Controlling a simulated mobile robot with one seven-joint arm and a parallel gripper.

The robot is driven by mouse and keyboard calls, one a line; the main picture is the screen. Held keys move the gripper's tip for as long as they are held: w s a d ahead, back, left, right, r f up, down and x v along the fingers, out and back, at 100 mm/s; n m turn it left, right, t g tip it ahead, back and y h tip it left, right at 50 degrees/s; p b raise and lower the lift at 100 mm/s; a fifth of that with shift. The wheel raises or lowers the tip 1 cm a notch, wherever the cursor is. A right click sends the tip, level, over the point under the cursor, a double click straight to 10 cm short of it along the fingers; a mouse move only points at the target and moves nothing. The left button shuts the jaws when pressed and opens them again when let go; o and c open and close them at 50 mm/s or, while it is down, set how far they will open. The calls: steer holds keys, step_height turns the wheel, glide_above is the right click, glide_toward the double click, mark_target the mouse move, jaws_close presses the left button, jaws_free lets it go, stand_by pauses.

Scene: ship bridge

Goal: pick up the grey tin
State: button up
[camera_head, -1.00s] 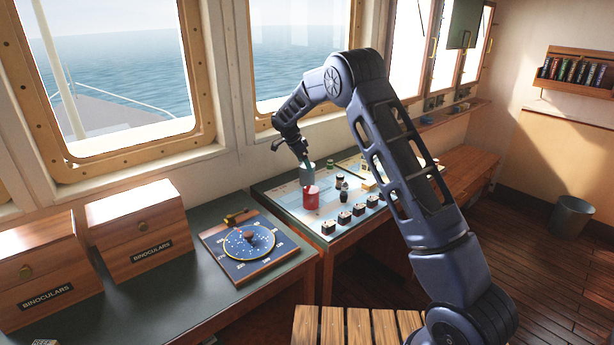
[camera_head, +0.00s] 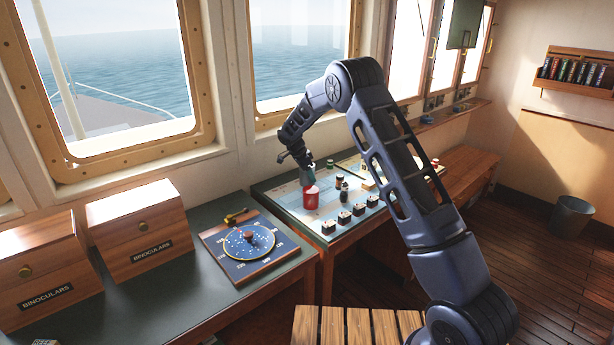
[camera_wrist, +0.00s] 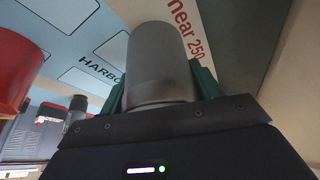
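The grey tin (camera_head: 308,174) stands on the chart table just behind the red tin (camera_head: 311,197), partly hidden by it and by my gripper. In the wrist view the grey tin (camera_wrist: 160,65) fills the middle, between the two green fingers of my gripper (camera_wrist: 162,85). One finger is on each side, close against the tin's walls. I cannot tell whether they press on it. In the head view my gripper (camera_head: 307,163) points down over the grey tin. The red tin also shows at the left edge of the wrist view (camera_wrist: 20,55), beside the left finger.
A dark jar (camera_head: 343,195) and other small items stand right of the red tin. A round dial board (camera_head: 248,246) and binocular boxes (camera_head: 137,229) are on the left counter. The window wall is close behind.

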steer(key=c, duration=0.6)
steer(key=shift+o, duration=0.2)
steer(key=shift+r, duration=0.15)
